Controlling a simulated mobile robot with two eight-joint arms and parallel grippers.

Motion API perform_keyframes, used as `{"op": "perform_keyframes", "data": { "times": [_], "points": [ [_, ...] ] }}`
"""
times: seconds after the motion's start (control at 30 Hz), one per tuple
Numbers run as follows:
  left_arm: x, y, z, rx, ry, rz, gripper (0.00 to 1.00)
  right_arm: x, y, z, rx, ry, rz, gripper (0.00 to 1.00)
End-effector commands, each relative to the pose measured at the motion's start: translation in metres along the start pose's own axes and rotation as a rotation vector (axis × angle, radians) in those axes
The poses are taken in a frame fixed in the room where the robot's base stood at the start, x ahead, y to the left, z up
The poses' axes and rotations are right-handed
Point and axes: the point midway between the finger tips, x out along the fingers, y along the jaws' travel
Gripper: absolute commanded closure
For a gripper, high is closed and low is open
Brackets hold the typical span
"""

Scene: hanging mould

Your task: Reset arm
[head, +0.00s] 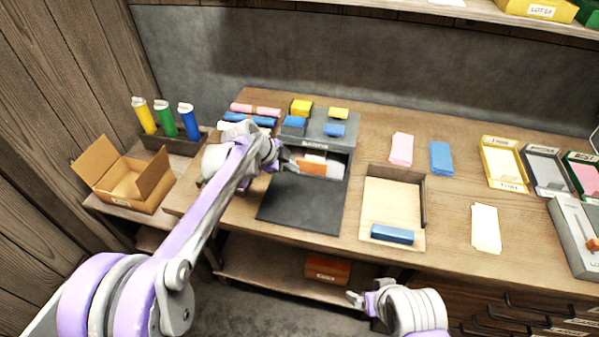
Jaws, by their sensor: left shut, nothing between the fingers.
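My left arm reaches in from the lower left across the bench. Its gripper (289,161) is shut and empty, in front of the opening of a dark grey box-like unit (345,143). An orange and white item (314,166) sits in that opening, just right of the fingertips; whether they touch it I cannot tell. My right gripper (354,298) is low at the bottom, in front of the bench edge and apart from everything on top. It is small and seen from above, so its finger gap is unclear.
A black mat (300,205) lies before the unit. A wooden tray (376,210) with a blue block (392,234) is right of it. An open cardboard box (128,182) stands left. Pink (401,149) and blue (441,158) pieces lie on clear bench. A shelf (470,12) overhangs.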

Motion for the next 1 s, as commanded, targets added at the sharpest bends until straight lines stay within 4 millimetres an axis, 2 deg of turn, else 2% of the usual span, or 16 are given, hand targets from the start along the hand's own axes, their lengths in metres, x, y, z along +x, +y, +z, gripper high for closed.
{"op": "perform_keyframes", "data": {
  "times": [0.13,0.4,0.47,0.57,0.67,0.77,0.9,1.0],
  "points": [
    [-0.019,0.000,0.001,-0.001,-0.002,0.000,1.00,0.000,0.000,0.000,0.000,0.000,0.000,0.00],
    [-0.028,0.001,0.001,-0.004,-0.002,0.000,1.00,0.000,0.000,0.000,0.000,0.000,0.000,0.00],
    [-0.032,0.004,0.001,-0.025,-0.009,-0.001,1.00,0.000,0.000,0.000,0.000,0.000,0.000,0.00],
    [-0.051,0.018,0.004,-0.115,-0.040,-0.004,1.00,-0.001,0.000,-0.001,0.000,0.001,0.000,0.00],
    [-0.081,0.046,0.011,-0.280,-0.093,-0.018,1.00,-0.003,0.000,-0.003,0.000,0.002,0.000,0.00],
    [-0.114,0.084,0.019,-0.483,-0.157,-0.047,1.00,-0.005,0.000,-0.004,0.000,0.003,0.000,0.00],
    [-0.151,0.143,0.032,-0.770,-0.239,-0.111,1.00,-0.007,0.000,-0.006,0.000,0.005,0.000,0.00],
    [-0.172,0.189,0.042,-0.973,-0.289,-0.175,1.00,-0.009,0.000,-0.008,0.000,0.006,0.000,0.00]
  ]
}}
